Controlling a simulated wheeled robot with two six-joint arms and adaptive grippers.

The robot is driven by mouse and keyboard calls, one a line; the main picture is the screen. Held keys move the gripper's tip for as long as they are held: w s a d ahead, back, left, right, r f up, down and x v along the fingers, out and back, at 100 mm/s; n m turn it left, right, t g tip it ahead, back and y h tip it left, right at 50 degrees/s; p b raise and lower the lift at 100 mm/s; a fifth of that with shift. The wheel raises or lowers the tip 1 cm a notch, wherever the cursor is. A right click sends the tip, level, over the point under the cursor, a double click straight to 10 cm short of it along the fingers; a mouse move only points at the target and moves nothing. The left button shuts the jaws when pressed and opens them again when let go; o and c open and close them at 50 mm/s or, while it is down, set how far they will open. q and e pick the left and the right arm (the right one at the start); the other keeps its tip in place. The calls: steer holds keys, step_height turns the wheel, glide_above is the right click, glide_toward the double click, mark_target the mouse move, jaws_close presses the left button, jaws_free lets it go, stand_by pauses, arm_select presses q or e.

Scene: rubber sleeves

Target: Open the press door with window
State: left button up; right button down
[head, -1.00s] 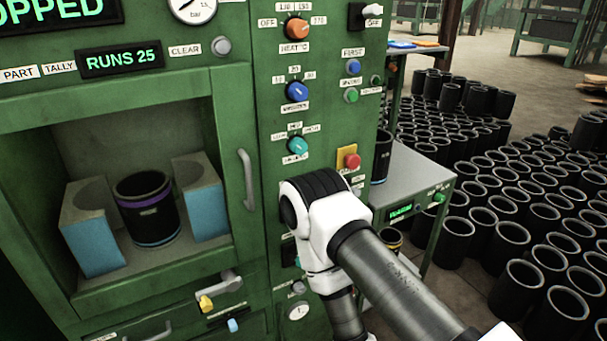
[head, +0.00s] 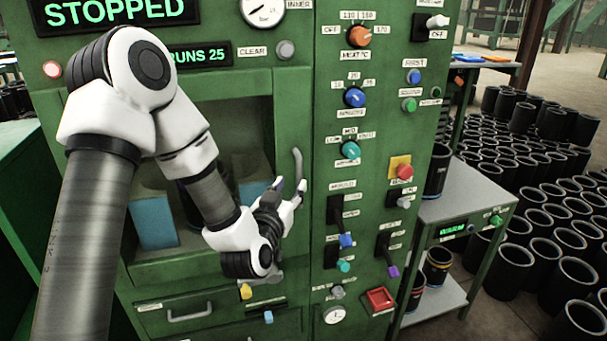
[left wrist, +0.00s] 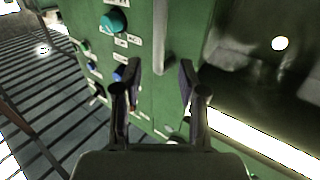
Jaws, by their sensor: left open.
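The green press door (head: 288,120) with its window is shut, flush with the press front. A vertical grey bar handle (head: 298,165) stands on the door's right side; it also shows in the left wrist view (left wrist: 161,45). My left gripper (head: 292,196) is at the handle's lower part. In the left wrist view the two fingers of my left gripper (left wrist: 159,88) are apart, with the handle appearing between them. Whether they touch it I cannot tell. My left arm hides much of the window; a blue-faced block (head: 153,222) shows behind it. My right gripper is not in view.
Right of the door is a panel with knobs, buttons and levers, including a red button (head: 404,172). A grey side table (head: 465,190) stands beyond it, near many black sleeves on the floor. Below the door is a drawer (head: 170,318).

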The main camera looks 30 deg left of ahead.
mark_target(298, 176)
arm_select(q)
steer(key=p+x, duration=0.1)
steer(key=x, duration=0.5)
steer(key=shift+w+f+p, duration=0.1)
steer(key=shift+w+p, duration=0.1)
steer(key=shift+p, duration=0.2)
steer(key=shift+w+a+f, duration=0.1)
steer(key=shift+w+a, duration=0.05)
steer(key=shift+w, duration=0.2)
steer(key=shift+c, duration=0.3)
jaws_close()
